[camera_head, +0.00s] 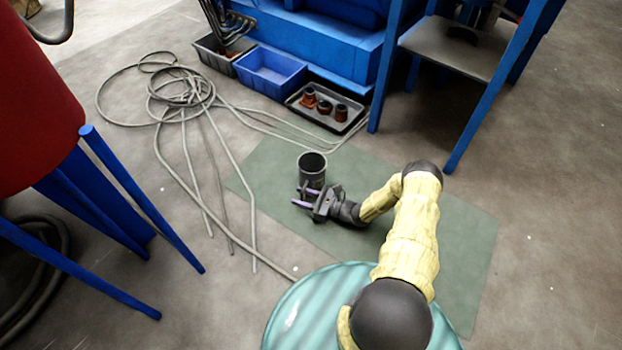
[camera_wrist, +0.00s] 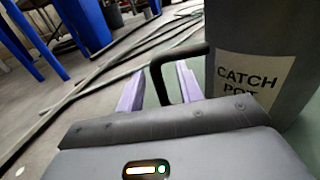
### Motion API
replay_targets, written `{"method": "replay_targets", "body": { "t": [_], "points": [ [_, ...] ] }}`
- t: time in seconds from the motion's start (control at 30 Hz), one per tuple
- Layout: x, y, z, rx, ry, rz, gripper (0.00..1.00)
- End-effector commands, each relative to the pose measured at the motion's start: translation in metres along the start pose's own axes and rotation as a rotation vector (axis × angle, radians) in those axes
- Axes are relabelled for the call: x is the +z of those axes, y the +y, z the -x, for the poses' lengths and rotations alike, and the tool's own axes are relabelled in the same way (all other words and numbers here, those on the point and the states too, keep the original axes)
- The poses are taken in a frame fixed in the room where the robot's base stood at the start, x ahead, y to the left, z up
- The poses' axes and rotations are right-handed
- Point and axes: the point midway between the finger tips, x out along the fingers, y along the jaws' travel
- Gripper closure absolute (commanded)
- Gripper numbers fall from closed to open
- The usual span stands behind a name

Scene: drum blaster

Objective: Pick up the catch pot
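The catch pot (camera_head: 312,169) is a dark grey, open-topped cylinder standing upright on the green mat (camera_head: 262,165). In the wrist view the pot (camera_wrist: 250,28) fills the right side, with a white "CATCH POT" label and a black loop handle (camera_wrist: 178,54) reaching left. My gripper (camera_head: 301,196) is low beside the pot, on its near side in the head view. Its two purple fingers are apart in the wrist view (camera_wrist: 160,71), and the handle shows between them. Whether either finger touches the handle cannot be told.
Grey hoses (camera_head: 185,95) lie coiled on the floor to the left. A blue bin (camera_head: 270,74) and a tray of rusty parts (camera_head: 322,112) stand behind. Blue stand legs rise at left and right. A teal drum (camera_head: 310,310) is in front. The mat around the pot is clear.

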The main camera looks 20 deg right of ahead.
Motion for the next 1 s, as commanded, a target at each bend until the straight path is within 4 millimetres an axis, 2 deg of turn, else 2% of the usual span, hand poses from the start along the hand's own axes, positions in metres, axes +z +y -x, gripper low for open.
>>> {"method": "replay_targets", "body": {
  "t": [0.03,0.17,0.67,0.7,0.87,0.9,1.0],
  "points": [
    [-0.001,0.001,-0.008,0.003,0.000,0.001,0.64],
    [0.000,0.000,-0.018,0.001,-0.001,0.002,0.64],
    [0.000,0.000,-0.018,0.000,0.000,0.002,0.64],
    [0.000,0.000,-0.018,0.000,-0.001,0.002,0.66],
    [0.000,0.000,-0.018,0.000,0.000,0.002,0.97],
    [0.000,0.000,-0.018,0.000,0.000,0.002,1.00],
    [0.000,0.000,-0.018,0.000,0.000,0.002,1.00]
  ]
}}
